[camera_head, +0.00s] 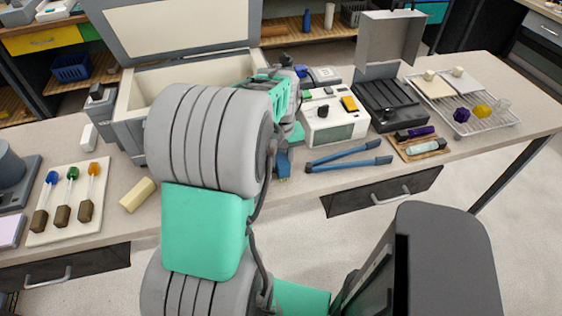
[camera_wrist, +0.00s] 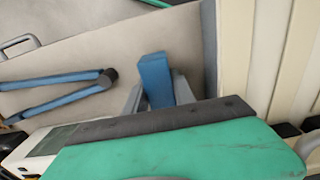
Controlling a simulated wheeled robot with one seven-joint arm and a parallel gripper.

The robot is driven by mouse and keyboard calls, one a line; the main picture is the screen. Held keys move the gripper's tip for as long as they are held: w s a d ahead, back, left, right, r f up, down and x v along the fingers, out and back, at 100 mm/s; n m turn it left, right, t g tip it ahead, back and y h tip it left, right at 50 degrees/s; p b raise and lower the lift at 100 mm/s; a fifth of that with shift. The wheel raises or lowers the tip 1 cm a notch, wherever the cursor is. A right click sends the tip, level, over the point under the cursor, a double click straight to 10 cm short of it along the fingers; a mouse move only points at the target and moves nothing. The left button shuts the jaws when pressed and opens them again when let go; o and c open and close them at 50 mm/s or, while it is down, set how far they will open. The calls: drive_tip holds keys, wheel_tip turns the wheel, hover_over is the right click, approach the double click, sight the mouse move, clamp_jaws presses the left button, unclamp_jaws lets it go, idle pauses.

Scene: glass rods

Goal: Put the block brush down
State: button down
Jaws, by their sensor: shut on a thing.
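The block brush is a blue block (camera_head: 283,163) with a small yellowish end, seen just below my wrist near the table's front edge. In the wrist view the blue block (camera_wrist: 155,78) stands between the two grey fingers of my gripper (camera_wrist: 158,92), which is shut on it. In the head view my arm covers most of the gripper. I cannot tell whether the brush touches the table.
A blue two-legged tool (camera_head: 345,158) lies right of the brush. A white device (camera_head: 333,118) stands behind it, and a large open box (camera_head: 128,120) is at left. A cream block (camera_head: 137,195) and a board with several rods (camera_head: 67,228) lie farther left.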

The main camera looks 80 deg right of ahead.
drive_tip(key=c, duration=1.1)
unclamp_jaws()
drive_tip(key=shift+o, duration=0.2)
